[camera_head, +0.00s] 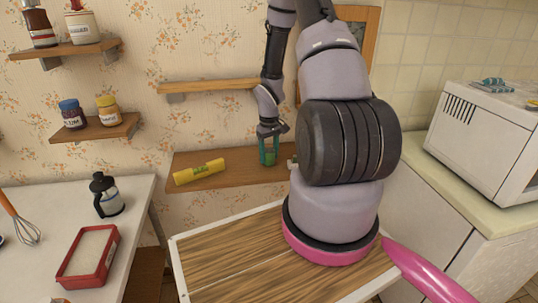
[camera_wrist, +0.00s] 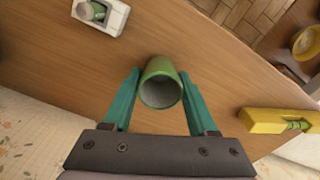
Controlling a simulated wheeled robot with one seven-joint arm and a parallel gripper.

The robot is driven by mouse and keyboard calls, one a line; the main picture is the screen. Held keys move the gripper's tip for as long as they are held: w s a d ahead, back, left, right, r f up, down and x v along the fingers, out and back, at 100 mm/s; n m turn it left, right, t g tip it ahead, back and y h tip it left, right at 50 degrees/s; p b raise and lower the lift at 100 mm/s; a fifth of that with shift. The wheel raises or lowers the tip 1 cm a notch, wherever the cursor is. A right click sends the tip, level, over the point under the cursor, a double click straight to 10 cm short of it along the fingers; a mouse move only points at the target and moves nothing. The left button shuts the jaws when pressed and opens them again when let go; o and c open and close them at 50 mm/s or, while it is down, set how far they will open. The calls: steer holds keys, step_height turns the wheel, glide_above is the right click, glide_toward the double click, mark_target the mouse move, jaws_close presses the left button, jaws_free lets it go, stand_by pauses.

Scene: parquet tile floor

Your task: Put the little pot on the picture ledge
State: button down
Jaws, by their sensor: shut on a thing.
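The little pot (camera_wrist: 162,85) is a small green cylinder with an open, grey inside. My gripper (camera_wrist: 160,95) has its teal fingers on either side of it and is shut on it. In the head view my gripper (camera_head: 268,152) points down over the lower wooden shelf (camera_head: 230,175), with the pot (camera_head: 270,158) between the fingers. I cannot tell whether the pot touches the shelf. A narrow wooden ledge (camera_head: 210,87), likely the picture ledge, is on the wall above and to the left; its top looks empty.
A yellow packet (camera_head: 199,171) lies on the lower shelf, left of my gripper; it also shows in the wrist view (camera_wrist: 280,121). A white holder with a green item (camera_wrist: 100,14) sits on the other side. Small shelves with jars (camera_head: 95,132) are further left.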

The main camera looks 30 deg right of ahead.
steer(key=shift+c, duration=1)
jaws_free()
steer(key=shift+f, duration=0.15)
step_height(320, 180, up, 13)
step_height(320, 180, up, 18)
steer(key=r+m+t, duration=0.1)
steer(key=m+t, duration=0.2)
glide_above(269, 150)
steer(key=s+a, duration=0.5)
steer(key=a, duration=0.1)
steer(key=s+a+r+m+t+y, duration=0.1)
steer(key=s+a+r+m+t, duration=0.1)
steer(key=s+a+r+t, duration=0.2)
steer(key=s+a+r, duration=0.3)
steer(key=s+r, duration=0.5)
steer(key=s, duration=0.2)
steer(key=shift+y, duration=0.4)
steer(key=shift+o, duration=0.4)
steer(key=shift+s+a+r+m, duration=0.15)
steer(key=shift+s+a+m, duration=0.05)
steer(key=shift+s+m, duration=0.15)
